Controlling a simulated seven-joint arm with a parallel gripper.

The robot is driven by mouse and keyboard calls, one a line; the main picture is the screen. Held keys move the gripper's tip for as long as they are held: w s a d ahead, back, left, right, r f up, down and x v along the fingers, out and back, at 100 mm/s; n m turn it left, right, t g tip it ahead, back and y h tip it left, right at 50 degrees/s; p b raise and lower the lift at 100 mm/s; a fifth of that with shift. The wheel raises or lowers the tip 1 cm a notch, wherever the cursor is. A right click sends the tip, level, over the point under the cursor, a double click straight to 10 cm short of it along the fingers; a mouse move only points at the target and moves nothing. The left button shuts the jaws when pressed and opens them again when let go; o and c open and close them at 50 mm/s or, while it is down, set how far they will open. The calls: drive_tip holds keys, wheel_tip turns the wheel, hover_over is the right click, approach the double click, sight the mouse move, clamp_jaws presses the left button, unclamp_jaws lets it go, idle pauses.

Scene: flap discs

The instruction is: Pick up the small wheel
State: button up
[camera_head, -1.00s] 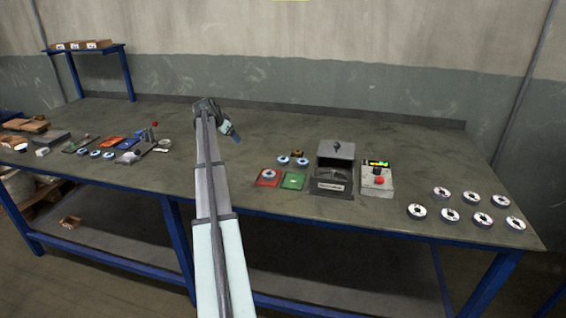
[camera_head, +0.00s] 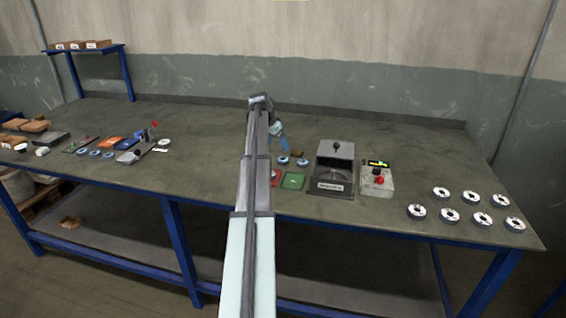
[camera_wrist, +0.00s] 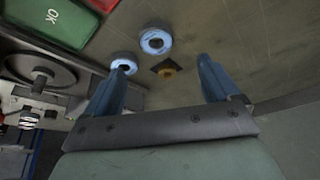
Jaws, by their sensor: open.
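Two small blue-and-white wheels stand out on the bench near the green plate: one (camera_head: 283,160) left, one (camera_head: 302,162) right. In the wrist view one (camera_wrist: 155,41) lies ahead of the fingers and the other (camera_wrist: 124,64) is by the left fingertip, partly hidden by it. A small brown round piece on a dark square (camera_wrist: 167,70) shows between the fingertips; it also shows in the head view (camera_head: 297,153). I cannot tell which is the small wheel. My gripper (camera_wrist: 161,64) is open and empty, apparently above these pieces.
A green plate marked OK (camera_wrist: 52,18) and a red plate (camera_head: 275,177) lie beside the wheels. A dark grey machine (camera_head: 334,170) and a control box with a red button (camera_head: 377,180) stand right. Several discs (camera_head: 450,215) lie far right.

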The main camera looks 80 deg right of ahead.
sight(282, 157)
drive_tip(key=x, duration=0.3)
drive_tip(key=shift+f, duration=0.15)
drive_tip(key=shift+a+x, duration=0.15)
drive_tip(key=shift+x, duration=1.15)
drive_tip(key=shift+a+x, duration=0.15)
drive_tip(key=shift+x, duration=1.2)
drive_tip(key=shift+s, duration=0.1)
drive_tip(key=shift+c, duration=0.3)
drive_tip(key=c, duration=1.1)
drive_tip(key=shift+c, duration=0.2)
